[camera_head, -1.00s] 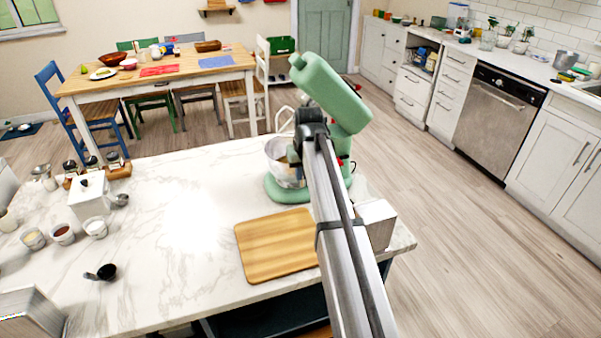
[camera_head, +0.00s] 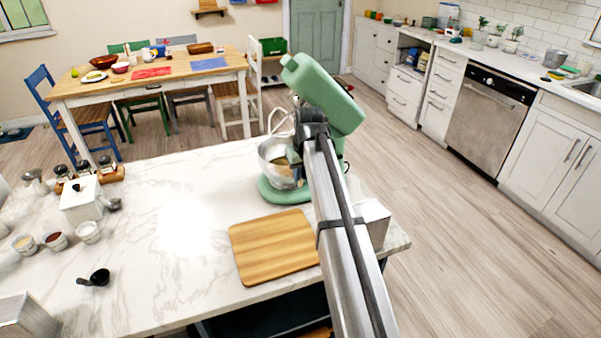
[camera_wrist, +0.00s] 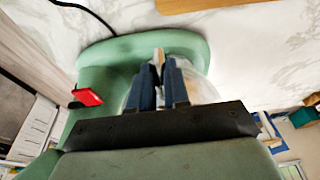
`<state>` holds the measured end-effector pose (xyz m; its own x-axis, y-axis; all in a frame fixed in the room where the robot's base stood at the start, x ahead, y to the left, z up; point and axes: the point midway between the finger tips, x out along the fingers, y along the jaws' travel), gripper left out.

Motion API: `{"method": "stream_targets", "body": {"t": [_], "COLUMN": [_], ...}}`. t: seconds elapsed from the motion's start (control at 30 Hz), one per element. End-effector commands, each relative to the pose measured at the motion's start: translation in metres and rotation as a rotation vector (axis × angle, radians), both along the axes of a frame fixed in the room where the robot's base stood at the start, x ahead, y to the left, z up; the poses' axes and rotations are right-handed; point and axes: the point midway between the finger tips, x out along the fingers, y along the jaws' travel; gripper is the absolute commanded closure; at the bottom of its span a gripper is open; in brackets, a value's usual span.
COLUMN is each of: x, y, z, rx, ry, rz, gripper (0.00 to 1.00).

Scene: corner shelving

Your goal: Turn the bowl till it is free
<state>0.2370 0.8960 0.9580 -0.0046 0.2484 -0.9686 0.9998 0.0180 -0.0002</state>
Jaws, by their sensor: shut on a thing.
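The mixer's head (camera_head: 320,90) is tilted up. A pale looped piece (camera_head: 281,121) shows just above the bowl. My gripper (camera_wrist: 159,66) is shut, with its dark blue fingers close together over the bowl. The bowl (camera_wrist: 203,88) shows partly behind the fingers in the wrist view. The fingers hide the exact contact point. In the head view my arm covers the right side of the bowl and most of the gripper.
A wooden board (camera_head: 272,246) lies in front of the mixer. A pale box (camera_head: 372,222) stands right of my arm. A red part (camera_wrist: 88,97) sticks out from the mixer's side. Small cups and a white canister (camera_head: 82,201) stand at the left. The counter's middle is clear.

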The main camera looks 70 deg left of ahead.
Motion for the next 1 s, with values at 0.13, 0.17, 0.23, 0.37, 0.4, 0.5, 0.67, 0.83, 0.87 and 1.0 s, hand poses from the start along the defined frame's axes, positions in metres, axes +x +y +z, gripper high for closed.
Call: {"method": "stream_targets", "body": {"t": [0.13, 0.17, 0.23, 0.37, 0.4, 0.5, 0.67, 0.83, 0.87, 1.0], "x": [0.002, 0.002, 0.002, 0.001, 0.001, 0.001, 0.000, 0.000, 0.000, 0.000], "y": [0.000, 0.000, 0.000, 0.000, 0.000, 0.000, -0.001, -0.002, -0.002, -0.007], "z": [-0.001, -0.001, -0.001, -0.001, -0.001, -0.001, -0.001, 0.005, 0.007, 0.026], "rx": [-0.002, -0.002, -0.002, -0.001, -0.001, -0.001, -0.003, -0.002, -0.001, 0.001], "ry": [-0.004, -0.003, -0.003, -0.002, -0.002, -0.002, -0.001, -0.001, -0.001, -0.001], "rz": [-0.002, -0.003, -0.003, -0.001, -0.001, -0.001, -0.001, -0.001, -0.001, -0.001], "gripper": [1.00, 1.00, 0.77, 0.65, 0.61, 0.54, 0.54, 0.54, 0.54, 0.54]}}
